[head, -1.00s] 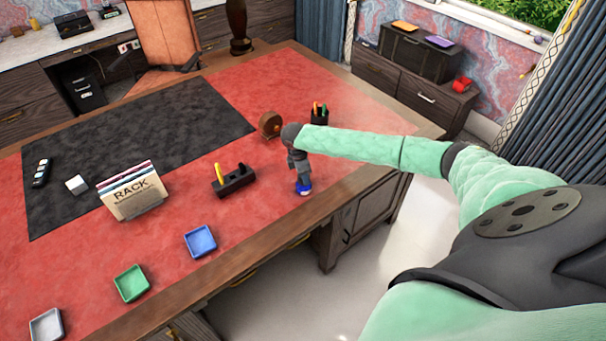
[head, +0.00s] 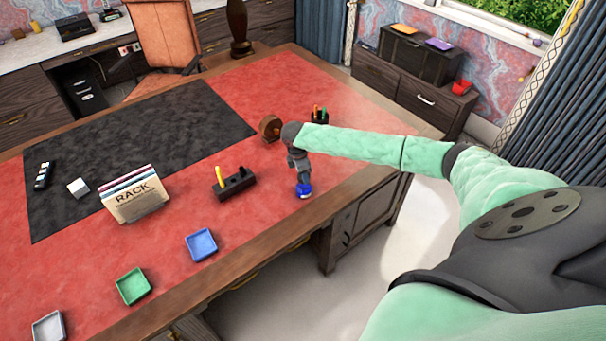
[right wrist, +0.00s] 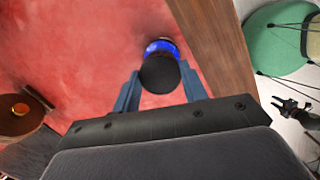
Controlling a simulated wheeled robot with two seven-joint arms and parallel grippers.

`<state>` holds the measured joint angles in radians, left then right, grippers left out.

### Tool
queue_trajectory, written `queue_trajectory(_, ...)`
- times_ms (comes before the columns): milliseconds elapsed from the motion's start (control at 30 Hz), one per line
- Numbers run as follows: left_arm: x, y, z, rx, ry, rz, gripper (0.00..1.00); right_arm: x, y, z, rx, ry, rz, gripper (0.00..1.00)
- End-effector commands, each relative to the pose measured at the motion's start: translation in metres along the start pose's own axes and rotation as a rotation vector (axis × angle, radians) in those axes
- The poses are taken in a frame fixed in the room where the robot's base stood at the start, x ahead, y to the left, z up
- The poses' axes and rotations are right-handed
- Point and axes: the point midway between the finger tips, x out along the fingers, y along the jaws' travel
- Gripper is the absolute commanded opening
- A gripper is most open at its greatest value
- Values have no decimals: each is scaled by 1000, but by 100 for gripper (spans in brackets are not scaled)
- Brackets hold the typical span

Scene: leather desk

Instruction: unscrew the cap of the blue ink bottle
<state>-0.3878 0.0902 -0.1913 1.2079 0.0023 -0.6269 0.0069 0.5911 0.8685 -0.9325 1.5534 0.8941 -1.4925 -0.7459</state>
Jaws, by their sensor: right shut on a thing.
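The blue ink bottle (head: 304,190) stands on the red leather near the desk's right front edge. In the right wrist view its blue body (right wrist: 163,46) shows beyond its round black cap (right wrist: 160,74). My right gripper (head: 302,180) points down over the bottle from above. In the right wrist view its two fingers stand on either side of the black cap, shut on it. Whether the cap is loose from the bottle I cannot tell.
A black pen holder (head: 234,183) and the file rack (head: 136,194) stand to the left. Blue (head: 201,244), green (head: 133,286) and grey (head: 48,327) trays lie along the front edge. A wooden round object (head: 270,127) and a pencil cup (head: 319,117) are behind my right gripper.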

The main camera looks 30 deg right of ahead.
Motion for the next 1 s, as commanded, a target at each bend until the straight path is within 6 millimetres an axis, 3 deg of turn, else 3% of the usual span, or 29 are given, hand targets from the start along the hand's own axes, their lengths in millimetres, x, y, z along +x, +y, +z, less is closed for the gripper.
queue_trajectory(433,0,0,0,0,0,0,36,-4,0,1,0,0,1,22)
queue_trajectory(1000,0,0,0,0,0,0,36,-38,0,6,0,-1,0,22)
